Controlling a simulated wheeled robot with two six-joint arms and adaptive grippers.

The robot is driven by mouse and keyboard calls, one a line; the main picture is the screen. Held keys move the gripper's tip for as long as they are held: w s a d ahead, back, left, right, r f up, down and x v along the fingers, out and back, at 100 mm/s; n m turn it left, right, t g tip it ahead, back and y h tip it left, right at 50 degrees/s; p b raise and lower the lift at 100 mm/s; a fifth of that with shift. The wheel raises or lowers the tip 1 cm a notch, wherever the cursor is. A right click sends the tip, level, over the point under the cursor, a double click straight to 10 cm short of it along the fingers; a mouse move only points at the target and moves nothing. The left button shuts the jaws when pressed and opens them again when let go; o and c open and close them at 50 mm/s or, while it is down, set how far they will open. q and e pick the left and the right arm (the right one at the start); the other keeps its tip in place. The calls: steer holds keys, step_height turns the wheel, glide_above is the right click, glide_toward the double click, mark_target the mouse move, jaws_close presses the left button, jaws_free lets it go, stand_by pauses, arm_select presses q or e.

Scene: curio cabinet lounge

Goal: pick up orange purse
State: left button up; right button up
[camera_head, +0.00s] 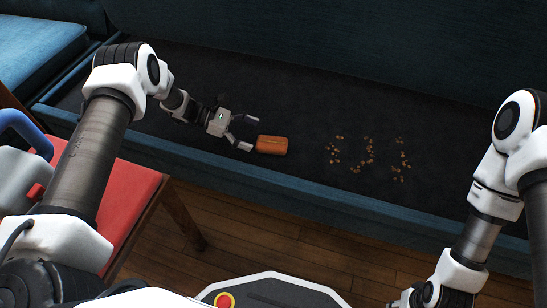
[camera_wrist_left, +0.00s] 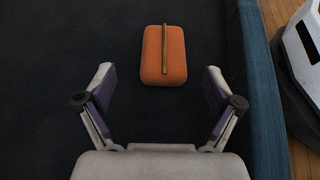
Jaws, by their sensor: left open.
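The orange purse (camera_head: 272,145) lies on the dark seat of the blue sofa, just right of my left gripper's fingertips in the head view. In the left wrist view the orange purse (camera_wrist_left: 163,55) shows whole, with a thin brownish strip along its top. My left gripper (camera_head: 246,133) is open and empty. In the left wrist view its two fingers (camera_wrist_left: 157,88) are spread wide, and the purse lies just beyond them, roughly centred between them. My right arm is at the right of the head view; its gripper (camera_head: 408,300) is only partly seen at the bottom edge.
Several small brown bits (camera_head: 368,155) lie scattered on the sofa seat (camera_head: 310,115) right of the purse. The sofa's raised blue front edge (camera_head: 300,190) runs near the purse. A red-topped wooden piece (camera_head: 130,205) stands at the left. Wooden floor (camera_head: 320,250) shows in front.

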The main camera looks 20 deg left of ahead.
mark_target(269, 142)
arm_select(q)
steer(key=b+x, duration=0.1)
steer(key=x, duration=0.1)
steer(key=b+x, duration=0.1)
steer(key=x, duration=0.1)
steer(key=b+x, duration=0.1)
steer(key=x, duration=0.1)
steer(key=shift+s+d+f, duration=0.25)
steer(key=shift+s, duration=0.05)
steer(key=shift+w+d, duration=0.1)
steer(key=shift+d, duration=0.2)
steer(key=shift+r, duration=0.15)
steer(key=c, duration=1.3)
